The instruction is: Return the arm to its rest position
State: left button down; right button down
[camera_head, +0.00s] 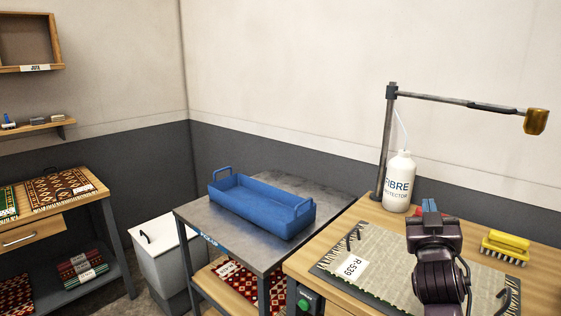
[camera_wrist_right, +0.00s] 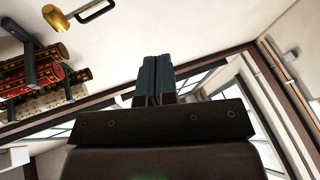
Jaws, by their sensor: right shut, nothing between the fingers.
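My right gripper (camera_head: 430,206) is raised over the wooden workbench at the lower right of the head view, pointing up. In the right wrist view its two fingers (camera_wrist_right: 153,80) are pressed together with nothing between them. That view looks up toward the ceiling and upper walls. Below and behind the arm, a light rug (camera_head: 385,258) with a white "R-539" label lies on the bench; my arm hides part of it. My left gripper is not in view.
A white "FIBRE PROTECTOR" bottle (camera_head: 398,182), a yellow brush (camera_head: 505,247) and a lamp arm with a brass head (camera_head: 536,121) are near my right arm. A blue tray (camera_head: 262,208) sits on a metal table at the left. A white bin (camera_head: 165,262) stands beyond it.

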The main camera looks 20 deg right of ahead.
jog(key=a+f+n+g+y, duration=0.1)
jog(key=a+f+n+y, duration=0.2)
jog(key=a+f+y, duration=0.55)
jog(key=a+f+n+y, duration=0.25)
jog(key=a+f, duration=0.25)
jog(key=f, duration=0.8)
jog(key=s+a+f+g+y, duration=0.1)
jog(key=s+a+f, duration=0.3)
jog(key=s+f, duration=0.4)
jog(key=s+a+f+g+y, duration=0.1)
jog(key=s+a+f+g, duration=0.3)
jog(key=s+f, duration=0.5)
jog(key=shift+s+f+n+y, duration=0.15)
jog(key=shift+s+n+y, duration=0.25)
jog(key=shift+s, duration=0.1)
jog(key=shift+s+d, duration=0.1)
